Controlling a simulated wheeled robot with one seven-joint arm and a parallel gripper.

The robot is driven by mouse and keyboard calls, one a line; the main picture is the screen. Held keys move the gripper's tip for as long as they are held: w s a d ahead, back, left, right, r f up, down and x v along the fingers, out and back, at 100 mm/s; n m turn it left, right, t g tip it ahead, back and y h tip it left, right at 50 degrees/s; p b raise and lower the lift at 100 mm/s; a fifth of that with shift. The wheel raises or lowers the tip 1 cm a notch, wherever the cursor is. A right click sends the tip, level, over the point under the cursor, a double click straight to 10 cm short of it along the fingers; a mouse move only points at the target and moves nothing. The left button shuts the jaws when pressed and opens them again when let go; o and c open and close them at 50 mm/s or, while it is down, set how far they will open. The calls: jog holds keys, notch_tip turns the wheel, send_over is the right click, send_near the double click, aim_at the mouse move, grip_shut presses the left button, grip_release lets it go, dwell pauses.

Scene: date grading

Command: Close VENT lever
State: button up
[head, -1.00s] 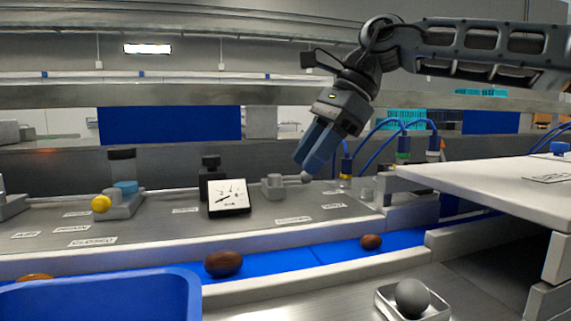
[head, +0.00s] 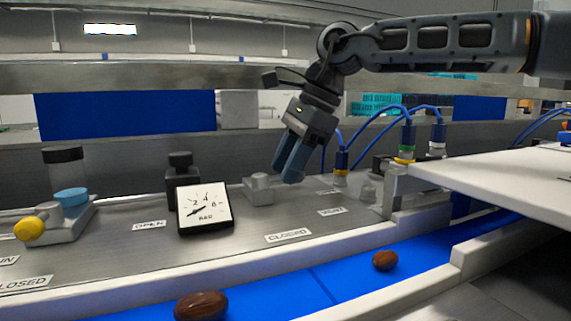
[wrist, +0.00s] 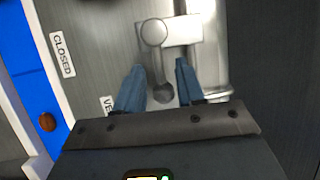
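The VENT lever shows in the wrist view with a round pivot (wrist: 153,32) on a pale base block. Its thin arm runs toward me and ends in a dark ball knob (wrist: 163,92). My gripper (wrist: 160,68) is open, with one blue finger on each side of the lever arm and knob, and gaps show on both sides. A CLOSED label (head: 288,235) lies in front of the base, and a VENT label (head: 331,211) lies to the right.
A gauge (head: 204,208) stands left of the lever base. Farther left is another lever with a yellow knob (head: 30,229). A blue belt (head: 330,285) with brown dates runs in front. A white table (head: 500,180) juts in at right.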

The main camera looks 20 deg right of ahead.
jog(key=shift+a+f, duration=0.2)
jog(key=shift+f, duration=0.25)
grip_shut()
dwell(0.5)
